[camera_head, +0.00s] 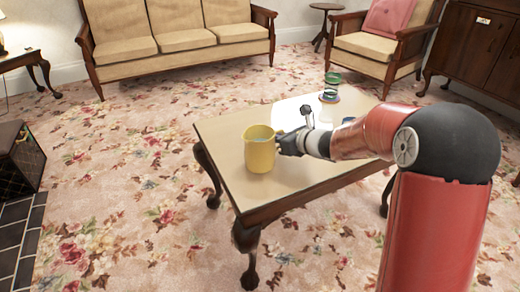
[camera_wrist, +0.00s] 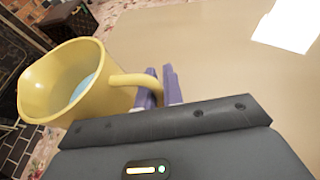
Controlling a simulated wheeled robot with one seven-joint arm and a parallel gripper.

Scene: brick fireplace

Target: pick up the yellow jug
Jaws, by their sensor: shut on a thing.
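The yellow jug (camera_head: 259,150) is upright at the near left part of the coffee table (camera_head: 225,130). In the wrist view the jug (camera_wrist: 70,75) fills the left side, with its open top and a pale bluish inside showing. Its handle points right, toward my gripper. My gripper (camera_head: 284,144) is at the jug's right side. In the wrist view the purple fingers of my gripper (camera_wrist: 158,88) are closed at the handle (camera_wrist: 140,80), one finger partly hidden behind it. Whether the jug's base touches the table cannot be told.
Stacked coloured rings or dishes (camera_head: 330,90) stand at the table's far end. A white sheet (camera_wrist: 288,24) lies on the tabletop in the wrist view. A sofa (camera_head: 170,42) and an armchair (camera_head: 362,55) stand behind. Open carpet lies left of the table.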

